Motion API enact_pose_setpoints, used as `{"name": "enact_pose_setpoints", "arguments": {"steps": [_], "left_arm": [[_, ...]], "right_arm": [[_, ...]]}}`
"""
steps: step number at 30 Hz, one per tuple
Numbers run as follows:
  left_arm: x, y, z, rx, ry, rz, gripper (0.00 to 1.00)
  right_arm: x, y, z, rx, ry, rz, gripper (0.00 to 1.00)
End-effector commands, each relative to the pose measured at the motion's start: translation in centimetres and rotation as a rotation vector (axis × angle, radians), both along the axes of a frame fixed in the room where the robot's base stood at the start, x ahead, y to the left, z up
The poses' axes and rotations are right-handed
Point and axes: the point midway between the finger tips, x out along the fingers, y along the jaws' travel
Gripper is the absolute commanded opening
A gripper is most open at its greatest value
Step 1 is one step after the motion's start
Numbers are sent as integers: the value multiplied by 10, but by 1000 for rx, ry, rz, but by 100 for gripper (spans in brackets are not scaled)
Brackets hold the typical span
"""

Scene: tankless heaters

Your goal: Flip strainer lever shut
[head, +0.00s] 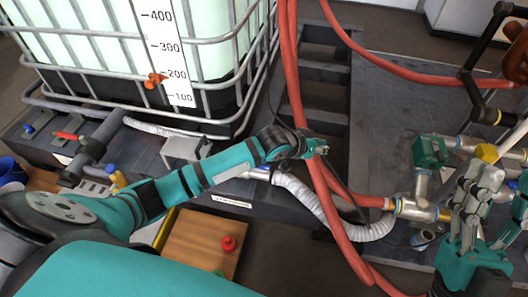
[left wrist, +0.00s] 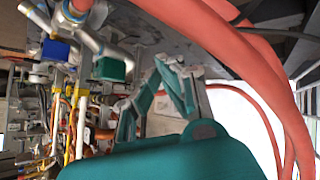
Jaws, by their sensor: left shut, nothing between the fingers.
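My left gripper (head: 322,147) is shut and empty, beside the red hoses near the middle of the head view. My right gripper (head: 478,188) is at the right edge, its fingers in front of the metal pipework; I cannot tell if it is open. Metal pipe fittings (head: 420,205) with a green box-shaped unit (head: 430,151) stand to the right of my left gripper, apart from it. I cannot tell which part is the strainer lever. A red-handled lever (head: 68,136) is at the far left. The left wrist view shows pipes with a blue part (left wrist: 55,51) and a green box.
Red hoses (head: 292,75) run down past my left gripper. A corrugated grey hose (head: 300,195) curves to the fittings. A caged white tank (head: 100,50) fills the upper left. A wooden surface (head: 195,243) with a red knob lies at the lower left.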

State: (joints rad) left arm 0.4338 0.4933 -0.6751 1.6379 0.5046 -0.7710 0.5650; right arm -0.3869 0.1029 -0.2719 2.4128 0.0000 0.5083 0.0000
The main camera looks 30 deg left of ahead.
Motion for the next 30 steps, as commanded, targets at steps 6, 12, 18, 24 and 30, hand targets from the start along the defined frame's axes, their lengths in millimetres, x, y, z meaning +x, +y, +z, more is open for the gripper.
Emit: {"name": "enact_pose_setpoints", "arguments": {"steps": [6,12,18,24,30], "left_arm": [[2,126,-30,226,414,276,0],[-11,174,-29,297,562,400,0],[-13,177,-30,303,576,410,0],[-12,176,-31,302,573,408,0],[-9,177,-43,301,573,407,0]], "right_arm": [[15,2,-2,-30,97,-6,40],[20,3,-6,-41,133,-7,40],[20,3,-7,-42,135,-7,40],[19,3,-6,-39,125,-8,40],[1,0,5,-2,6,0,40]]}}
